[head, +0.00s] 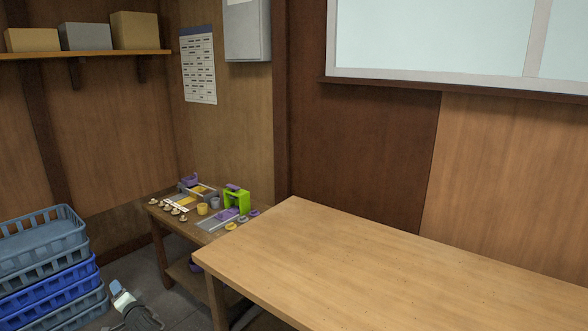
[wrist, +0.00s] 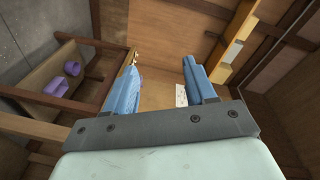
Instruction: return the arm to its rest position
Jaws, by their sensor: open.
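My gripper (wrist: 162,64) shows in the wrist view with its two blue fingers spread apart and nothing between them. Past the fingers are wooden walls and a pale sheet. In the head view, part of my arm (head: 137,318) shows low at the left, over the floor beside the blue crates and clear of both tables.
A small table (head: 160,223) at the back left holds several mushrooms (head: 167,208), a green device (head: 236,200) and purple and yellow items. A large bare table (head: 400,275) fills the right. Stacked blue crates (head: 45,285) stand at the left.

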